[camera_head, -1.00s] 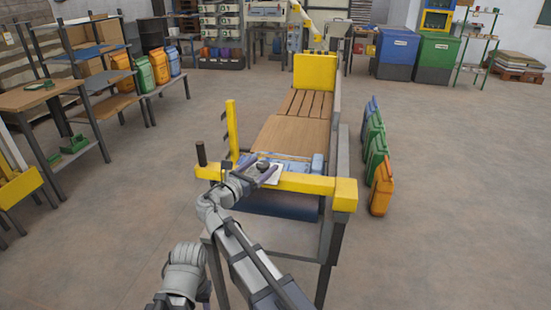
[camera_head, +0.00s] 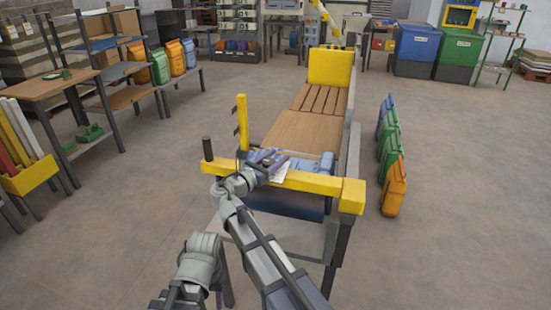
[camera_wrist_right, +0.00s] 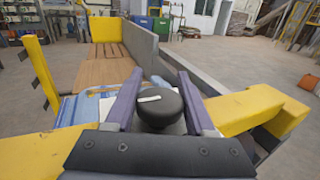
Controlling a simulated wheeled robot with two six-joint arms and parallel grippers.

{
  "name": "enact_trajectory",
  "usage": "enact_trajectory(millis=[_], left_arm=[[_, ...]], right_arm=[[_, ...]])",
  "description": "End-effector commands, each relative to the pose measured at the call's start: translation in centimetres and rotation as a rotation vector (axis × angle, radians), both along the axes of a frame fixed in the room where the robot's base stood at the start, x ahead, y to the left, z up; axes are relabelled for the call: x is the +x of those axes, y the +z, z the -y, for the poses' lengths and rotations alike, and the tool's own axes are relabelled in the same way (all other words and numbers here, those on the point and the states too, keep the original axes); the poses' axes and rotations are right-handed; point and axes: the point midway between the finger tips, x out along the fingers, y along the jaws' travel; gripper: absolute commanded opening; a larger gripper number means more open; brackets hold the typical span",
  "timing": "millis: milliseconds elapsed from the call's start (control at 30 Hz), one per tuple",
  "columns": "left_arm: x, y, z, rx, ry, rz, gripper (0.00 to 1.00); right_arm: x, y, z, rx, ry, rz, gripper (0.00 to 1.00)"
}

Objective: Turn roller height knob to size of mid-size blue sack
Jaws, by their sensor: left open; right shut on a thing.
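My right gripper (camera_head: 263,163) is at the yellow beam (camera_head: 315,183) of the sack machine. In the right wrist view its purple fingers (camera_wrist_right: 157,105) are shut on the sides of a round black knob (camera_wrist_right: 158,107). The knob has a white mark lying nearly level across its top. A white plate (camera_head: 281,172) shows beside the fingers; any markings on it cannot be read. A dark blue roller-like part (camera_head: 287,206) is below the beam. A blue item (camera_head: 312,164) lies behind the beam. Part of my left arm shows at the bottom, but its gripper fingers do not.
Blue, green and orange sacks (camera_head: 394,188) stand in a row on the floor right of the machine. More orange and blue sacks (camera_head: 160,65) stand on the left shelf. A dark post (camera_head: 207,150) and a yellow upright (camera_head: 242,122) rise left of my right gripper.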

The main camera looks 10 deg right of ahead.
Motion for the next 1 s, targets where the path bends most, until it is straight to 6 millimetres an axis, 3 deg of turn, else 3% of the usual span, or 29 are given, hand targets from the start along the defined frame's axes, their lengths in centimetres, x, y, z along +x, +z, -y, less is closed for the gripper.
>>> enact_trajectory(millis=[33,300,667,1000], left_arm=[[0.00,0.00,0.00,0.000,0.000,0.000,0.50],[0.00,0.00,0.00,0.000,0.000,0.000,0.50],[0.00,0.00,0.00,0.000,0.000,0.000,0.50],[0.00,0.00,0.00,0.000,0.000,0.000,0.50]], right_arm=[[0.01,0.00,0.01,0.000,0.000,0.000,0.29],[0.01,0.00,0.00,0.000,0.000,0.000,0.00],[-0.08,0.00,-0.05,0.000,0.074,0.000,0.00],[0.27,0.00,-0.52,0.000,0.351,0.000,0.00]])
